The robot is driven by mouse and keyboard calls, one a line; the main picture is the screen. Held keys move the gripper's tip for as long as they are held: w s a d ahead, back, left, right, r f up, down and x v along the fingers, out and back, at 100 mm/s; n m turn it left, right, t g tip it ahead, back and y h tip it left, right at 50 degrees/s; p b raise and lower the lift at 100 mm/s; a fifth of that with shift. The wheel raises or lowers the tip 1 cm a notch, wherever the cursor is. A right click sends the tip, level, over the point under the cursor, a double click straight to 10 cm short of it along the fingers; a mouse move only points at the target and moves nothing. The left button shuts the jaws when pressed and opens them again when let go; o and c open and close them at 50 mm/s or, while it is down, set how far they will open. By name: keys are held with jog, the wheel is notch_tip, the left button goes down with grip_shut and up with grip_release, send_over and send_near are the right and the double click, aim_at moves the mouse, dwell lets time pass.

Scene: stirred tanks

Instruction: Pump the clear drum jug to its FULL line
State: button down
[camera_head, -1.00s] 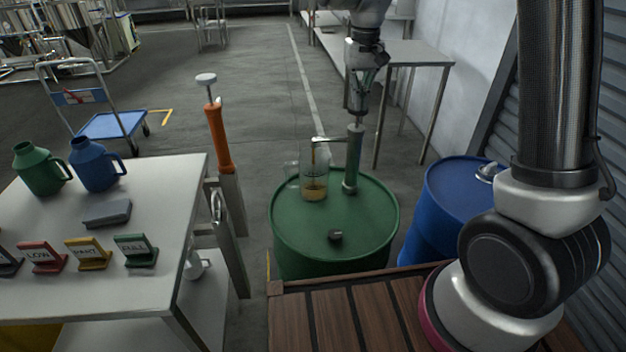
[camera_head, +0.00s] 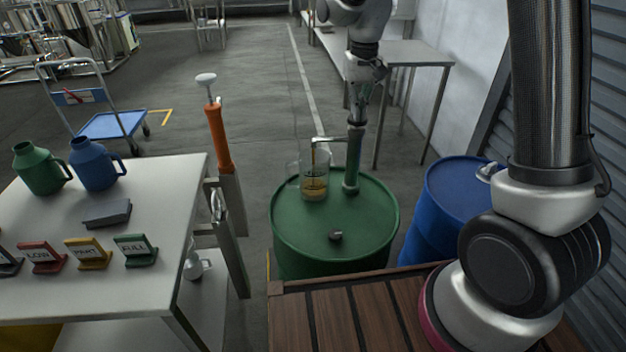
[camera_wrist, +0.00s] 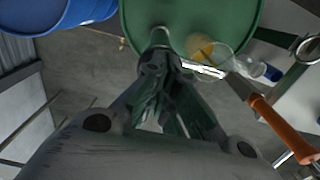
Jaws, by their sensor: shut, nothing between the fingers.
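The clear jug (camera_head: 314,182) stands on the green drum (camera_head: 290,238), under the spout (camera_head: 325,139) of the drum's pump (camera_head: 352,170). Amber liquid fills its lower part and a thin amber stream runs from the spout into it. I cannot make out the FULL line. My gripper (camera_head: 356,124) is shut, pointing down on top of the pump, with nothing visible between the fingers. In the wrist view my gripper (camera_wrist: 158,62) is over the pump head, and the jug (camera_wrist: 203,48) is beside it with amber inside.
A blue drum (camera_head: 445,190) stands right of the green one. A dark cap (camera_head: 335,235) lies on the green drum. At left, an orange pump (camera_head: 218,140) stands by a white table (camera_head: 150,230) with green and blue jugs and label stands. A wooden deck (camera_head: 340,315) lies in front.

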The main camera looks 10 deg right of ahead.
jog(key=shift+f, duration=0.2)
jog(key=shift+r, duration=3.85)
jog(key=shift+f, duration=0.15)
jog(key=shift+f, duration=3.7)
jog(key=shift+r, duration=3.85)
jog(key=shift+f, duration=0.4)
